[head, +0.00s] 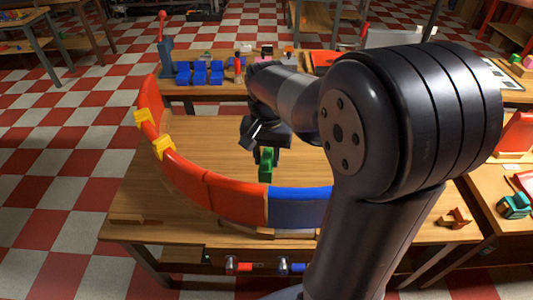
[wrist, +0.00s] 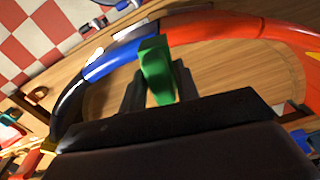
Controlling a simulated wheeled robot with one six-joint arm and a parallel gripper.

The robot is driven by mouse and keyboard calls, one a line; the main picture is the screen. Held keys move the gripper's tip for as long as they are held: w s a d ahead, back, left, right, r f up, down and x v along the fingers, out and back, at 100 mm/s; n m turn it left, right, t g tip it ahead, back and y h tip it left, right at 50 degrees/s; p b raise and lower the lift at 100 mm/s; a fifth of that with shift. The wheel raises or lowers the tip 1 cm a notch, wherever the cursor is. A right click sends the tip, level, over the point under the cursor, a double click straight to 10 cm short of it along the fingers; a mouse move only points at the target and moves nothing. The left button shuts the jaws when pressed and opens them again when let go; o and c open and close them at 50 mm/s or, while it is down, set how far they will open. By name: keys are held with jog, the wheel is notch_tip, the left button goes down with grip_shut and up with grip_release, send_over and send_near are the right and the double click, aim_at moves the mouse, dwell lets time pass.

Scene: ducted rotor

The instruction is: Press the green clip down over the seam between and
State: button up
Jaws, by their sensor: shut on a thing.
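The green clip (head: 266,164) is held in my gripper (head: 267,150), which points down just inside the curved ring. In the wrist view the clip (wrist: 157,70) sits between the two dark fingers (wrist: 160,90), and its far end overlaps the ring near a red and blue meeting point. The ring has red segments (head: 186,180) on the left and a blue segment (head: 298,206) at the front. The seam between the front red and blue segments lies just below the clip in the head view. I cannot tell whether the clip touches the ring. My arm hides the ring's right side.
Two yellow clips (head: 163,147) sit on the left red segments. The ring stands on a wooden table (head: 140,190). Blue blocks (head: 200,73) lie on a bench behind. A small wooden piece (head: 455,217) lies at the table's right.

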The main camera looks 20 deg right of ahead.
notch_tip(320, 180, down, 9)
jog(key=b, duration=0.6)
jog(key=shift+f, duration=0.15)
jog(key=shift+f, duration=0.25)
dwell(0.8)
jog(key=o, duration=1)
notch_tip(320, 180, up, 11)
jog(key=shift+f, duration=0.1)
notch_tip(320, 180, down, 10)
jog(key=shift+f, duration=0.15)
dwell(0.4)
